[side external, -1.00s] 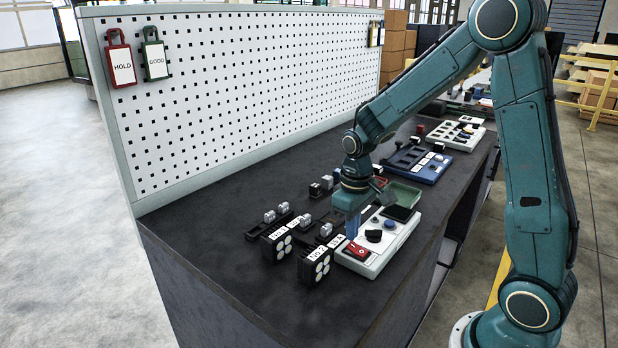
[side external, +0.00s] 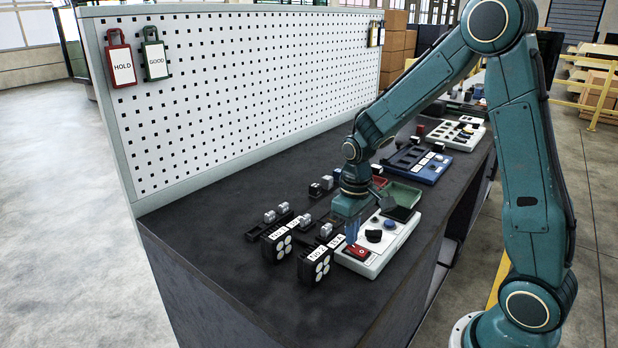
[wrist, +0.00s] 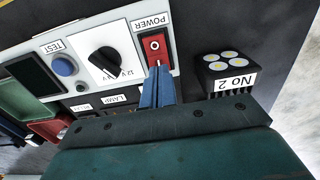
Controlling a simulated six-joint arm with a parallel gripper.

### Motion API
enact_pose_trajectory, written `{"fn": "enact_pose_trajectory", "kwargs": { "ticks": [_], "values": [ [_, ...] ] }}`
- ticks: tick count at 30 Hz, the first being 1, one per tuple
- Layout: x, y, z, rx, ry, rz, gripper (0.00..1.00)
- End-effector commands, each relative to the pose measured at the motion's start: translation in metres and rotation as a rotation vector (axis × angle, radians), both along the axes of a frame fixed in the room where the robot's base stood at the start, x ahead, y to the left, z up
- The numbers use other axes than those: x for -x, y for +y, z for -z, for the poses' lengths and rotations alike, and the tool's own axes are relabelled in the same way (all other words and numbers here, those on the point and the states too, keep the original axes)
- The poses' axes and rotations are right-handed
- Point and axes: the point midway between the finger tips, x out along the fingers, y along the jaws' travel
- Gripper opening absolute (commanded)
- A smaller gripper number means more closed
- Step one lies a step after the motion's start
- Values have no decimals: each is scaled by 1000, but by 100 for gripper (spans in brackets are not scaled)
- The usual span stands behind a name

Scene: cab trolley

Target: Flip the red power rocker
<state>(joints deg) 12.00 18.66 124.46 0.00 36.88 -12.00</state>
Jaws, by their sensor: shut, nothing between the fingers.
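The red power rocker (wrist: 154,47) sits in a black frame on the white control panel (wrist: 122,55), beside the POWER label, in the wrist view. It also shows in the side view (side external: 357,252) at the panel's near end. My gripper (wrist: 158,71) is shut and empty, its blue fingers together at the lower edge of the rocker in the wrist view. In the side view the fingertips (side external: 351,240) are at or just above the rocker. I cannot tell whether they touch it. The fingers hide part of the rocker's lower end.
A black selector knob (wrist: 104,56) and a blue TEST button (wrist: 63,64) are on the same panel. A black block marked No 2 (wrist: 230,75) stands beside the panel. A green tray (side external: 403,194) and a blue panel (side external: 418,163) lie farther along the bench.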

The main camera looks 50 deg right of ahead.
Motion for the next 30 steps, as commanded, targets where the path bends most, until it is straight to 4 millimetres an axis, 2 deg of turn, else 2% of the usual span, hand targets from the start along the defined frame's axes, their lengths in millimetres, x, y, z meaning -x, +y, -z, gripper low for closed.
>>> {"fn": "enact_pose_trajectory", "kwargs": {
  "ticks": [19, 30],
  "values": [
    [1, 0, 9, 0, 2, 0, 0],
    [0, 0, -2, 0, -2, 0, 0]
  ]
}}
